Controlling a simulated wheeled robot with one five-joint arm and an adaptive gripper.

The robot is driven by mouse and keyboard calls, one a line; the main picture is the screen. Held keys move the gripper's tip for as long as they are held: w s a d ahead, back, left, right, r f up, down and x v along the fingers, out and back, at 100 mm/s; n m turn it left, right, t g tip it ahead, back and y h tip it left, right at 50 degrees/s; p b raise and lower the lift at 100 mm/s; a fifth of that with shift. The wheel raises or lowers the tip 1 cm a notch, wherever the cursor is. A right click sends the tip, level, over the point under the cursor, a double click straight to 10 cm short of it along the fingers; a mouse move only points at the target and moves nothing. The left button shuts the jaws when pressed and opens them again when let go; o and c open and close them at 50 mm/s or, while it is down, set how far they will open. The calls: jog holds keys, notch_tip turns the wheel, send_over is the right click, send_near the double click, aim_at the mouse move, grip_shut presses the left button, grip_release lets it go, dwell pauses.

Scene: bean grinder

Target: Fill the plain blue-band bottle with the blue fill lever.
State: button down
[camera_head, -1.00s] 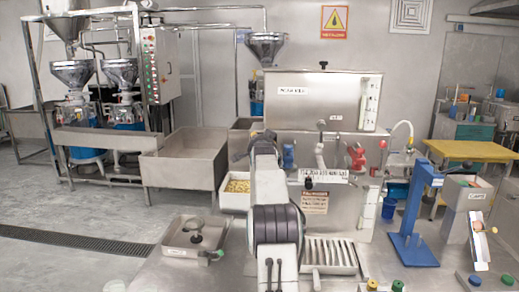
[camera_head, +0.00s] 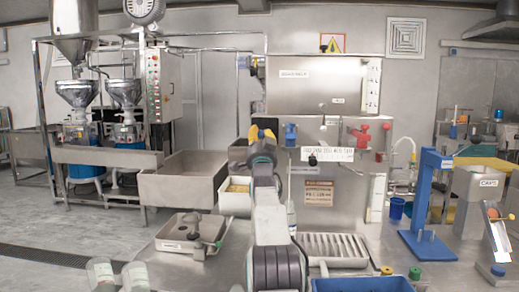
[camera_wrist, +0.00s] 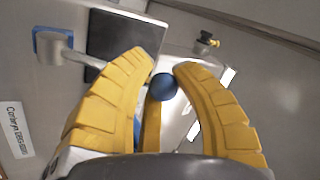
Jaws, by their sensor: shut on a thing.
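The blue fill lever (camera_head: 291,136) is on the front of the steel tank unit in the head view. My gripper (camera_head: 262,138) has yellow fingers and is raised beside it, at the left. In the wrist view, a round dark-blue knob (camera_wrist: 164,87) sits between the tips of my gripper (camera_wrist: 160,75), which is shut on it. I take it for the knob of the fill lever. A pale bottle (camera_head: 291,215) stands upright below the lever, partly hidden by my arm. Its band is not clear.
A red lever (camera_head: 361,136) is farther right on the tank. Two pale bottles stand at the bottom left, one of them here (camera_head: 101,272). A blue stand (camera_head: 425,210), a blue tray (camera_head: 362,285) and a slotted drain tray (camera_head: 333,247) occupy the right side of the counter.

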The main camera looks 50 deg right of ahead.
jog(key=shift+s+a+f+t+h+b, duration=0.3)
jog(key=shift+s+f+t+h+b, duration=0.3)
jog(key=shift+b, duration=0.55)
jog(key=shift+a+f+b, duration=0.2)
jog(key=shift+f+b, duration=0.05)
jog(key=shift+b, duration=0.4)
notch_tip(320, 180, down, 6)
jog(key=s+a+t+b, duration=0.1)
jog(key=a+b, duration=0.1)
jog(key=b, duration=0.6)
jog(key=shift+s+n, duration=0.3)
jog(key=c, duration=1.2)
grip_release()
jog(key=shift+c, duration=0.2)
jog(key=o, duration=0.3)
jog(key=shift+a+r, duration=0.1)
jog(key=shift+r, duration=0.05)
